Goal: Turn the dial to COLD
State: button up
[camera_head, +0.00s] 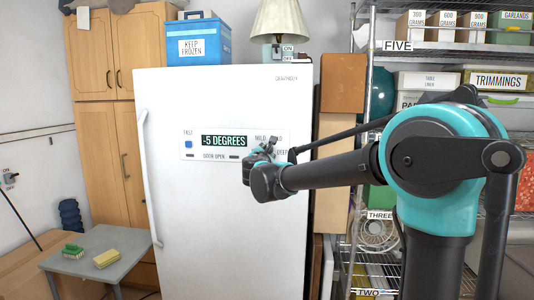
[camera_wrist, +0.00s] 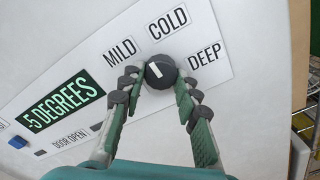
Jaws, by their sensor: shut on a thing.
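The dark round dial (camera_wrist: 160,72) sits on the white control panel, with MILD at its upper left, COLD above and DEEP at its right. Its white mark leans to the upper left, between MILD and COLD. My gripper (camera_wrist: 159,80) is shut on the dial, one finger on each side. In the head view my gripper (camera_head: 262,151) is at the right end of the panel, and the dial is hidden behind it. The display (camera_wrist: 67,102) reads -5 DEGREES, as does the display in the head view (camera_head: 224,141).
The panel is on a white freezer door (camera_head: 215,220) with a handle (camera_head: 148,175) at its left edge. A blue FAST button (camera_head: 188,144) is at the panel's left. A blue KEEP FROZEN box (camera_head: 198,45) and a lamp (camera_head: 279,22) stand on top. Shelving (camera_head: 445,60) is at right.

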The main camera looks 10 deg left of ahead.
jog(key=shift+r+m, duration=0.1)
jog(key=shift+m, duration=3.6)
jog(key=o, duration=1.2)
jog(key=shift+c, duration=0.2)
jog(key=s, duration=1.2)
jog(key=shift+a, duration=0.25)
